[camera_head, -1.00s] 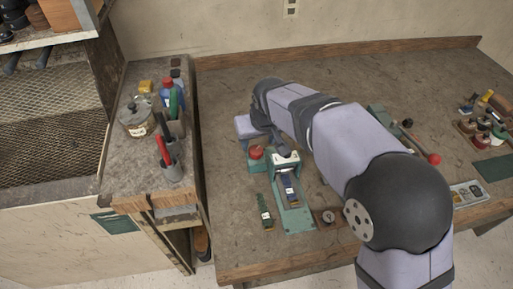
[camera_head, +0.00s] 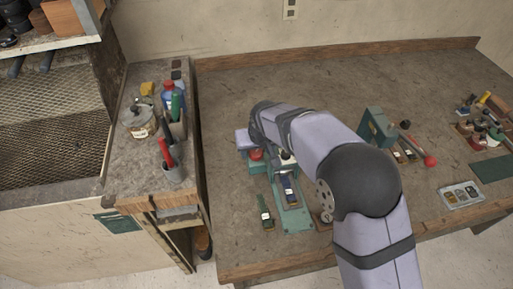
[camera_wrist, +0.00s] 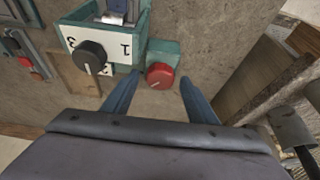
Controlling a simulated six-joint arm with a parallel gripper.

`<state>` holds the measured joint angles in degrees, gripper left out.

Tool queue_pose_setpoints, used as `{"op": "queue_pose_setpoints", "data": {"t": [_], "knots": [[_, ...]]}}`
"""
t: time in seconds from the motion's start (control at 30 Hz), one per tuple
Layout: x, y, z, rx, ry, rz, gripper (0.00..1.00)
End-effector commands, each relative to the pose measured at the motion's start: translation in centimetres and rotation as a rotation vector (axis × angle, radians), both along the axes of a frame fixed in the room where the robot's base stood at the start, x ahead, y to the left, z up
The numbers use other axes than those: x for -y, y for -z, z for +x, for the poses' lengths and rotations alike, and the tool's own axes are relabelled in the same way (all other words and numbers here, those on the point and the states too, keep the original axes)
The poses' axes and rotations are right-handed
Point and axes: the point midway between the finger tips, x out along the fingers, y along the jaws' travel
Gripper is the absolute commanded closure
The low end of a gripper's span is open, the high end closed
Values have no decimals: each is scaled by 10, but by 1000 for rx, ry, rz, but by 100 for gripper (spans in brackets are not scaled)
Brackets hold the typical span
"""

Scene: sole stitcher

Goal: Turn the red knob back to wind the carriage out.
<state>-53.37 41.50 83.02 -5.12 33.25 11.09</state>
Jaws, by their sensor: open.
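The red knob (camera_wrist: 160,76) sits on the side of a teal block of the stitcher in the wrist view, with a pointer mark on its face. It also shows in the head view (camera_head: 256,155), partly covered by my arm. My gripper (camera_wrist: 158,88) is open, its two blue fingers on either side of the knob's line with a gap all round; I cannot tell how far off the knob is. The stitcher's teal base (camera_head: 293,218) holds a blue piece (camera_head: 288,188), perhaps the carriage. A black dial (camera_wrist: 90,56) on a numbered white plate stands left of the knob.
A small green block (camera_head: 265,212) lies left of the stitcher. A second teal machine with a red-ended lever (camera_head: 430,160) stands to the right. A side shelf with a cup of red-handled tools (camera_head: 172,170) is at left.

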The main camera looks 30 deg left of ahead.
Motion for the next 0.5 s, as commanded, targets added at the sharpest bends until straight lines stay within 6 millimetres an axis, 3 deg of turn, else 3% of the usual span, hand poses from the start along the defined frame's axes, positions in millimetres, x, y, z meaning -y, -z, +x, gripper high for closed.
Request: {"op": "queue_pose_setpoints", "data": {"t": [0.33,0.5], "knots": [[-1,4,1,1,0,1,47],[-1,4,1,0,0,0,85]]}}
